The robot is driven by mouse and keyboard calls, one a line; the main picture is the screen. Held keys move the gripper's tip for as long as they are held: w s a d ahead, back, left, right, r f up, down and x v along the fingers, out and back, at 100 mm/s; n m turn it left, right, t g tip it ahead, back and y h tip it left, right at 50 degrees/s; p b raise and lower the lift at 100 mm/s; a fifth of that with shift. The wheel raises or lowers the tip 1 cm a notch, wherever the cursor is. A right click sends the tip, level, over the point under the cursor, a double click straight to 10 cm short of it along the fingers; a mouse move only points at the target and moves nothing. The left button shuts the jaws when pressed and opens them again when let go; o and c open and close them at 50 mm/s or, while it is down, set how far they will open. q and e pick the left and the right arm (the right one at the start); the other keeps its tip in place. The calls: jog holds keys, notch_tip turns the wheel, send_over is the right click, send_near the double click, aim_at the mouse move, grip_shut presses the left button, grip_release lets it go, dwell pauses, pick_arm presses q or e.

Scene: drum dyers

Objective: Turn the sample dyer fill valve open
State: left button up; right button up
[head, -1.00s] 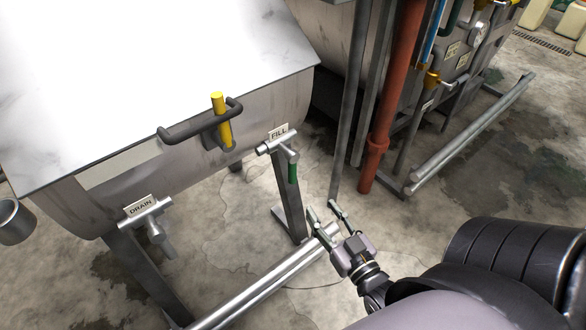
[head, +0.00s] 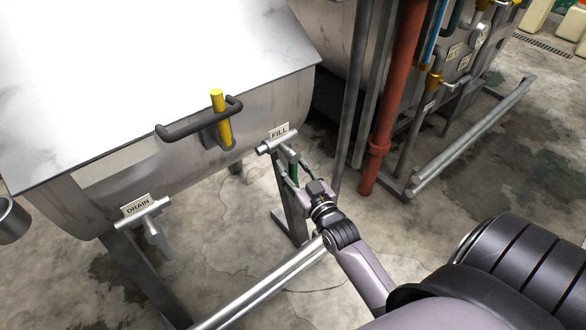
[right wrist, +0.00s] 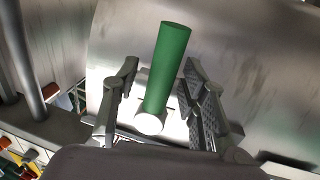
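The sample dyer's fill valve (head: 268,148) is a silver pipe fitting beside the FILL label on the dyer's front. Its green handle (right wrist: 168,65) hangs downward from the fitting in the head view and is partly covered there by my gripper. My right gripper (head: 292,174) is at the handle. In the right wrist view its fingers (right wrist: 160,80) are spread on either side of the green handle, with gaps visible on both sides. The gripper is open and does not hold the handle. My left gripper is not in view.
The drain valve (head: 152,222) is to the left on the dyer. A yellow-and-black lid handle (head: 222,118) sticks out above. A steel leg (head: 284,205), a floor rail (head: 262,288) and a red pipe (head: 390,110) stand nearby.

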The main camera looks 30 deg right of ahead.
grip_shut()
dwell(0.6)
dwell(0.3)
